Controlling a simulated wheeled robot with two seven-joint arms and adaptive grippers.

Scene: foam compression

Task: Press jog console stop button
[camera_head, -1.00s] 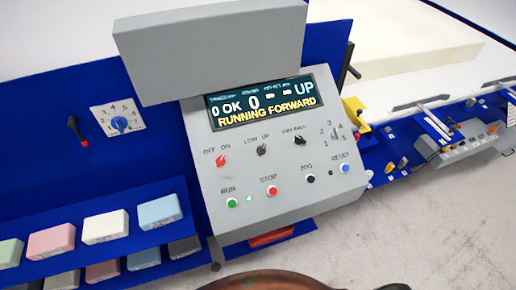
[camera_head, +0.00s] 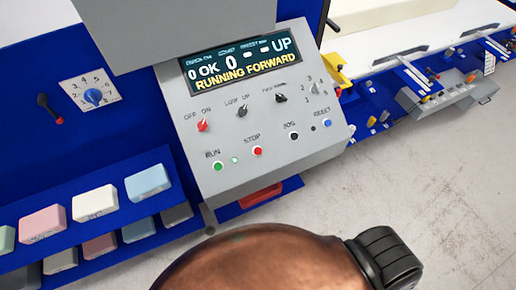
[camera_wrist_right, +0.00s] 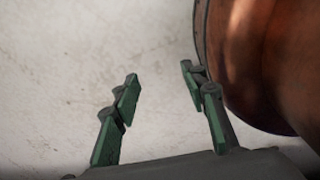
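The grey jog console (camera_head: 262,115) stands tilted in the middle of the head view. Its red STOP button (camera_head: 257,150) sits on the lower part of the panel, between the green RUN button (camera_head: 218,166) and the black JOG button (camera_head: 293,135). The display (camera_head: 243,62) reads OK, UP and RUNNING FORWARD. Neither gripper shows in the head view.
A rounded copper-brown body (camera_head: 265,262) with a black part fills the bottom of the head view, below the console. Shelves of coloured foam blocks (camera_head: 95,202) stand at left. A blue dial (camera_head: 93,96) is on the blue panel. Pale floor (camera_head: 440,200) is clear at right.

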